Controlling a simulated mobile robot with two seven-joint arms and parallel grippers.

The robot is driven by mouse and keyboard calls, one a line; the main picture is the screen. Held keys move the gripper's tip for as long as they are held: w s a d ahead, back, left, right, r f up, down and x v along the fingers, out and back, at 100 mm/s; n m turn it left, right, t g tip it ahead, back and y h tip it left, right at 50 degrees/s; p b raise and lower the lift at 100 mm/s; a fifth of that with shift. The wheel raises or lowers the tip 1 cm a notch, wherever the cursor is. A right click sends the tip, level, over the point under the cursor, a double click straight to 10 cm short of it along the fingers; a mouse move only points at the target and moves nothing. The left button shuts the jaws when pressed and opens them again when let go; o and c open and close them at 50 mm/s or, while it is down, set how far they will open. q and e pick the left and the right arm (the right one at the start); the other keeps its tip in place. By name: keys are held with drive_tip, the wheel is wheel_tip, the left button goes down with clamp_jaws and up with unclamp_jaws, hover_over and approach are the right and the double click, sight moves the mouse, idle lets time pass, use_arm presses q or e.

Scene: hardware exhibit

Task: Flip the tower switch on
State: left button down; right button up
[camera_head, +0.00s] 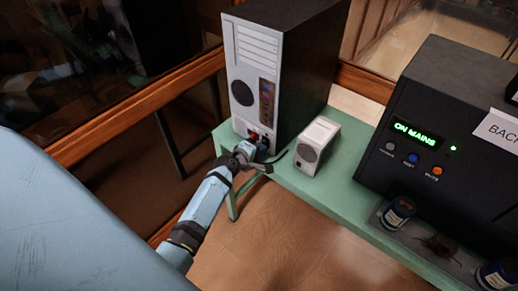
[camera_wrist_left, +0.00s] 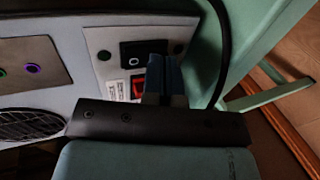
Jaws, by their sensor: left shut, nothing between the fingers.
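The tower (camera_head: 252,75) stands upright on the green table, its light panel facing me and its side black. Its lower panel (camera_wrist_left: 105,45) fills the left of the left wrist view, turned sideways. A red switch (camera_wrist_left: 137,88) sits there beside a black socket (camera_wrist_left: 140,52); a bit of red also shows low on the tower in the head view (camera_head: 253,136). My left gripper (camera_wrist_left: 163,62) is shut and empty, its fingertips right beside the red switch and partly covering it. I cannot tell whether they touch it, or which way the switch is set. My right gripper is out of view.
A small white box (camera_head: 318,146) stands just right of my left gripper on the green table (camera_head: 345,187). A black unit (camera_head: 445,125) reading "ON MAINS" stands farther right, with blue-labelled jars (camera_head: 397,212) before it. A black cable (camera_wrist_left: 222,50) curves near the fingers.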

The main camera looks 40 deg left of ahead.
use_arm(q)
drive_tip(key=shift+f+b, duration=0.25)
drive_tip(key=shift+b, duration=0.2)
drive_tip(key=shift+w+r+b, duration=0.15)
drive_tip(key=shift+r+b, duration=0.05)
drive_tip(key=shift+b, duration=0.2)
drive_tip(key=shift+r+p, duration=0.85)
drive_tip(key=shift+p, duration=0.05)
drive_tip(key=shift+t, duration=0.3)
